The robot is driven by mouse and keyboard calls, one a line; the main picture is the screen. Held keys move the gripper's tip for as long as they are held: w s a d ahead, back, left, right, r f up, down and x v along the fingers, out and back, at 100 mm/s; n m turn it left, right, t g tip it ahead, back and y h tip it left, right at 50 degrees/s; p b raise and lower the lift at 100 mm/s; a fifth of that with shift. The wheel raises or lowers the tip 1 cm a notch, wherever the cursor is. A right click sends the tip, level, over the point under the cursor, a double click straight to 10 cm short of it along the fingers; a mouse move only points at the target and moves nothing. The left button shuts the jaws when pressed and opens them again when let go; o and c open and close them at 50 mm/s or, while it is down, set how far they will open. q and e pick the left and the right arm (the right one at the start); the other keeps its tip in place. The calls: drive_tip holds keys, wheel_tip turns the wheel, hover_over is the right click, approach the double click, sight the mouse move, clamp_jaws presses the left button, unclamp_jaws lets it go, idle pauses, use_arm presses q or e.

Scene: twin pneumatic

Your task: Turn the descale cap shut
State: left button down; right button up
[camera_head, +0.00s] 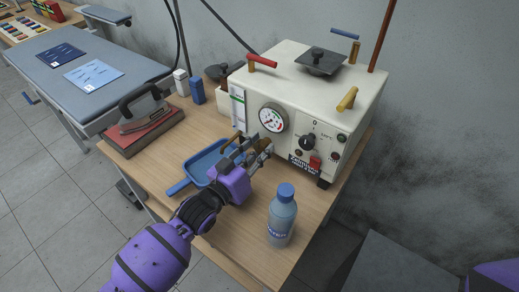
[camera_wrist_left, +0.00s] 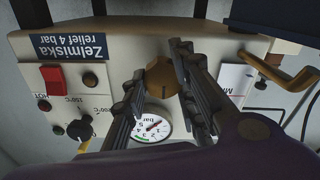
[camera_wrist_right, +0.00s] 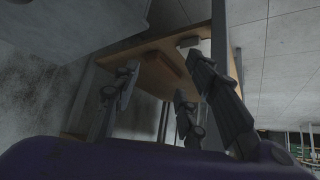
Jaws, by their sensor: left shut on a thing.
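The descale cap is a brass-coloured knob (camera_head: 263,144) low on the front of the cream steam generator (camera_head: 330,92). In the left wrist view the cap (camera_wrist_left: 162,78) sits between the two fingers. My left gripper (camera_head: 258,154) is shut on the cap, and its fingers partly hide it in the head view. The pressure gauge (camera_head: 272,118) is just above the cap. My right gripper (camera_wrist_right: 162,66) shows in its own wrist view with its fingers apart and nothing between them, away from the machine.
A blue tray (camera_head: 178,187) lies beside my left gripper on the wooden table (camera_head: 248,238). A water bottle (camera_head: 282,216) stands near the table's front right. An iron (camera_head: 145,110) rests on a red pad to the left. A padded ironing board (camera_head: 50,60) is farther left.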

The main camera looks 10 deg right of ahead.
use_arm(q)
drive_tip(key=shift+s+d+r, duration=0.1)
drive_tip(key=shift+d+r, duration=0.15)
drive_tip(key=shift+r, duration=0.1)
drive_tip(key=c, duration=1.5)
unclamp_jaws()
drive_tip(key=shift+c, duration=0.2)
drive_tip(key=shift+a+f, duration=0.1)
drive_tip(key=shift+s+a+f, duration=0.1)
drive_tip(key=shift+s+a, duration=0.1)
drive_tip(key=shift+a, duration=0.05)
drive_tip(key=v, duration=1.1)
drive_tip(key=shift+s+a, duration=0.2)
